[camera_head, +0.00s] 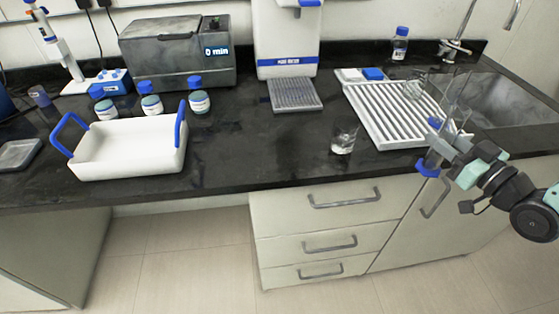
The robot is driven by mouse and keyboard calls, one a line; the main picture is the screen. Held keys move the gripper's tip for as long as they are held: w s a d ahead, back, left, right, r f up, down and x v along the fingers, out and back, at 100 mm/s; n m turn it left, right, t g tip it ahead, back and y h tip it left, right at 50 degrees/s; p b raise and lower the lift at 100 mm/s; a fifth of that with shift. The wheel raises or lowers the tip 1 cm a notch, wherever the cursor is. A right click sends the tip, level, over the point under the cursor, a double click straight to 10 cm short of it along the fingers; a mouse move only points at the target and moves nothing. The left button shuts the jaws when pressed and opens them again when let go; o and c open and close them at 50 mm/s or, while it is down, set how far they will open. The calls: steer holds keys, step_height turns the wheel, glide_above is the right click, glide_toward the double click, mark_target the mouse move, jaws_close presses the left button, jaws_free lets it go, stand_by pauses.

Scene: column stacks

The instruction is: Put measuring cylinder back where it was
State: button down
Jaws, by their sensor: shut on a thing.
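My gripper (448,143) is at the right, in front of the counter's front edge by the sink. It is shut on the measuring cylinder, a clear tube with a blue base (428,167). The cylinder is held up, with its base beyond the counter edge and in front of the cabinet door. The upper clear part is hard to make out against the sink, and the gripper hides part of the tube.
A white ribbed drying rack (384,122) lies left of the sink (500,95), with a clear glass vessel (413,90) on it. A glass beaker (343,140) stands near the rack's left. A white tray (128,150) with blue handles is at the left. The middle counter is clear.

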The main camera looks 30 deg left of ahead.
steer(key=s+d+f+m+t+h, duration=0.2)
steer(key=s+d+f+m+h, duration=0.1)
steer(key=d+f, duration=0.3)
steer(key=s+d+f+m+t+h, duration=0.2)
steer(key=s+d+f+m+h, duration=0.2)
steer(key=d, duration=0.5)
steer(key=s+d+f+m+t+h, duration=0.3)
steer(key=d+f+h, duration=0.4)
steer(key=f, duration=0.2)
steer(key=shift+s+d+f+m, duration=0.2)
steer(key=shift+s+m, duration=0.05)
steer(key=shift+m, duration=0.05)
